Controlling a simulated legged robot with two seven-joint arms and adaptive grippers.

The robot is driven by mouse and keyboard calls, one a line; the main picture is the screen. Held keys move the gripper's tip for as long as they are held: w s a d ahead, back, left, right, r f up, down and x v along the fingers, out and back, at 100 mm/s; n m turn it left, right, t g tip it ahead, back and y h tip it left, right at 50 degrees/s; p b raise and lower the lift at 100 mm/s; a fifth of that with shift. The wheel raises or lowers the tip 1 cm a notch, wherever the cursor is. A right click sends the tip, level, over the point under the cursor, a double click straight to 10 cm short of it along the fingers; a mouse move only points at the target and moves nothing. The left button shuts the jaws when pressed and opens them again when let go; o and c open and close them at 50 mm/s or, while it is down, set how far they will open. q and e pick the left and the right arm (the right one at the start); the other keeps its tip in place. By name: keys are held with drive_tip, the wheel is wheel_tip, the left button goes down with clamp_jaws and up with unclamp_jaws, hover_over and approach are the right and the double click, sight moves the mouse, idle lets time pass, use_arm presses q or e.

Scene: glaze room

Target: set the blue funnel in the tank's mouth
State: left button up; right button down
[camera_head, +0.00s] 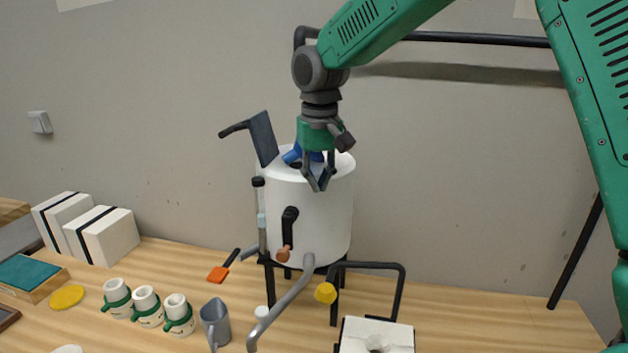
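The white tank (312,222) stands on a dark stand on the wooden bench, with a grey flap (264,138) raised at the left of its top. My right gripper (318,187) hangs over the tank's top with its fingers pointing down and their tips close together. The blue funnel (292,155) shows beside and behind these fingers, low over the tank's top near a dark opening. The fingers hide much of it. I cannot tell whether they grip it or whether it sits in the mouth. My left gripper is not in view.
Several white cups with green bands (147,306), a grey pitcher (215,322) and white boxes (105,236) stand to the left. A white block (376,334) is at the front.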

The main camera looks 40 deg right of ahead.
drive_tip(key=shift+s+d+f, duration=0.3)
drive_tip(key=shift+d+f, duration=0.2)
drive_tip(key=shift+f, duration=0.15)
drive_tip(key=shift+s+d+f+b, duration=0.1)
drive_tip(key=shift+d+f+b, duration=0.2)
drive_tip(key=shift+d, duration=0.1)
idle(0.4)
